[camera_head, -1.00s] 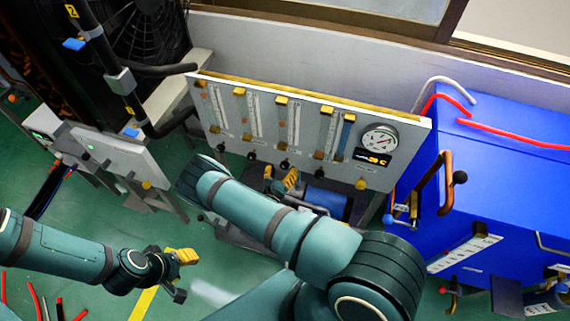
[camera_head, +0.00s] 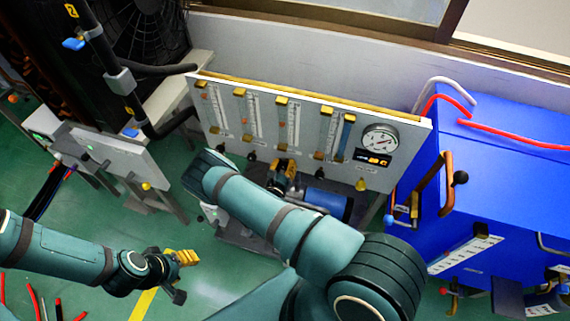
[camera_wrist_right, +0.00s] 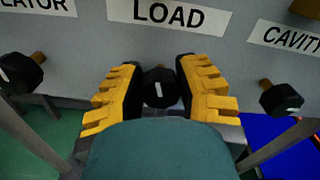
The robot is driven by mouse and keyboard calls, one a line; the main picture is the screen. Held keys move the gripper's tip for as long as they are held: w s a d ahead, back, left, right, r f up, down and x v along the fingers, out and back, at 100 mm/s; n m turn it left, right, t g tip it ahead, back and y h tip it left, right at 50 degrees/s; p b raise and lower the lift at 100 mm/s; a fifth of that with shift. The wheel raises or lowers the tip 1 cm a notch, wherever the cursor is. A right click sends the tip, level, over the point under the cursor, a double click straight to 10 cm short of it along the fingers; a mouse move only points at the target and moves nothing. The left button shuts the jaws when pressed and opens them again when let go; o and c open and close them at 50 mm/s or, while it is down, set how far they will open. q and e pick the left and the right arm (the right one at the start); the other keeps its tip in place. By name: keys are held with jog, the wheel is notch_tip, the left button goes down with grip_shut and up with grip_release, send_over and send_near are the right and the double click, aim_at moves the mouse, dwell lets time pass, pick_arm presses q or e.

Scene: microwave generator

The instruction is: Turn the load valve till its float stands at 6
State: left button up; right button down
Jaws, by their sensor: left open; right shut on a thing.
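The load valve (camera_wrist_right: 160,88) is a black knob with a white mark, below the LOAD label (camera_wrist_right: 168,14) in the right wrist view. My right gripper (camera_wrist_right: 161,76) has its yellow-and-black fingers shut on the knob, one on each side. In the head view my right gripper (camera_head: 284,172) is at the lower edge of the flowmeter panel and covers the knob. The load flowmeter (camera_head: 293,124) stands above it; its float is too small to read. My left gripper (camera_head: 184,262) is open and empty, low at the left, away from the panel.
Neighbouring knobs stand left (camera_wrist_right: 20,74) and right (camera_wrist_right: 281,98) of the load valve, with a CAVITY label (camera_wrist_right: 290,38) over the right one. A round gauge (camera_head: 380,139) is on the panel's right. A blue cabinet (camera_head: 500,180) stands right.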

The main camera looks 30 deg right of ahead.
jog(key=shift+n+b, duration=0.35)
jog(key=shift+n, duration=0.35)
jog(key=c, duration=0.6)
grip_release()
jog(key=v, duration=1.2)
